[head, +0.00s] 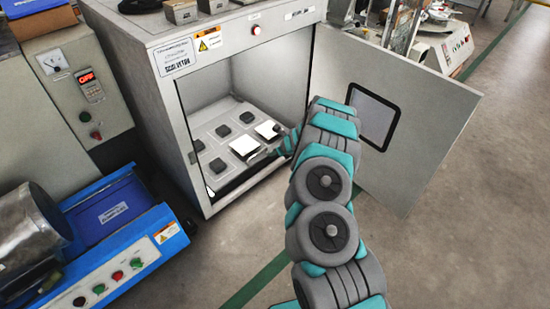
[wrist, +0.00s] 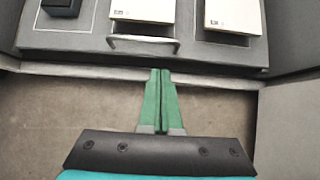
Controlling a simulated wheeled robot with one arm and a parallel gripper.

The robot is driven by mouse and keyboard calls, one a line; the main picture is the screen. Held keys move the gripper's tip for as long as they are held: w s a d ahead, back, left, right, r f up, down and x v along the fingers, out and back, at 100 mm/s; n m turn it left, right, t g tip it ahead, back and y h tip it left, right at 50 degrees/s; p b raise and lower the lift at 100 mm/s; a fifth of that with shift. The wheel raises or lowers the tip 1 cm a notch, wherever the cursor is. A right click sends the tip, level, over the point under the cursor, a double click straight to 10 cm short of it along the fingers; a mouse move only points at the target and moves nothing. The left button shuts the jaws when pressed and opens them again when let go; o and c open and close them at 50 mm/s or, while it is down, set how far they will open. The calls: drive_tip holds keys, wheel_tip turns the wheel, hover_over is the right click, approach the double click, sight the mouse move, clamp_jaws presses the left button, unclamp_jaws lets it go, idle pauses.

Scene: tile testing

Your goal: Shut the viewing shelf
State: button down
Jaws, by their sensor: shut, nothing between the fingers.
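The viewing shelf (head: 222,148) is a light grey tray low inside the open cabinet. It carries white tiles (head: 245,145) and several dark blocks (head: 217,165). In the wrist view, the shelf's grey front (wrist: 70,36) has a metal bar handle (wrist: 143,45). My gripper (head: 282,150) is at the cabinet opening, beside the shelf's front edge. In the wrist view my gripper (wrist: 161,72) has its green fingers together and empty, tips just in front of the handle. I cannot tell whether they touch it. My arm hides part of the opening, and how far the shelf sticks out is unclear.
A blue machine (head: 120,240) with a metal cylinder is at the left. Boxes (head: 180,12) sit on the cabinet top. The floor (head: 430,250) at the lower right is clear.

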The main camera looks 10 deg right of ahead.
drive_tip(key=v, duration=0.9)
drive_tip(key=s+a+r+n+g+y+p, duration=0.1)
drive_tip(key=s+a+r+n+y+p, duration=0.2)
drive_tip(key=a+r+n, duration=0.75)
drive_tip(key=s+a+r+n+g+y, duration=0.1)
drive_tip(key=s+a+r+n+g, duration=0.15)
drive_tip(key=s+a+r, duration=0.4)
drive_tip(key=s+a+r+n+g, duration=0.1)
drive_tip(key=s+a+r+n, duration=0.3)
drive_tip(key=s+r, duration=0.5)
drive_tip(key=s+d+r+n+g+h+p, duration=0.1)
drive_tip(key=s+r+n, duration=0.25)
drive_tip(key=s, duration=0.45)
drive_tip(key=s+d+r+n+g+h, duration=0.1)
drive_tip(key=s+r+n, duration=0.1)
drive_tip(key=s+n, duration=0.35)
drive_tip(key=s+d+n+h, duration=0.1)
drive_tip(key=s+d+h, duration=0.1)
drive_tip(key=s, duration=0.5)
drive_tip(key=s+d+r+n+g+h+p, duration=0.1)
drive_tip(key=s+d+h, duration=0.1)
drive_tip(key=s+d, duration=0.3)
drive_tip(key=s+d+r+n+g+h, duration=0.1)
drive_tip(key=s+d, duration=0.3)
drive_tip(key=s, duration=0.6)
drive_tip(key=shift+r+n+h, duration=0.2)
drive_tip(key=shift+n+h, duration=0.2)
drive_tip(key=shift+n, duration=0.1)
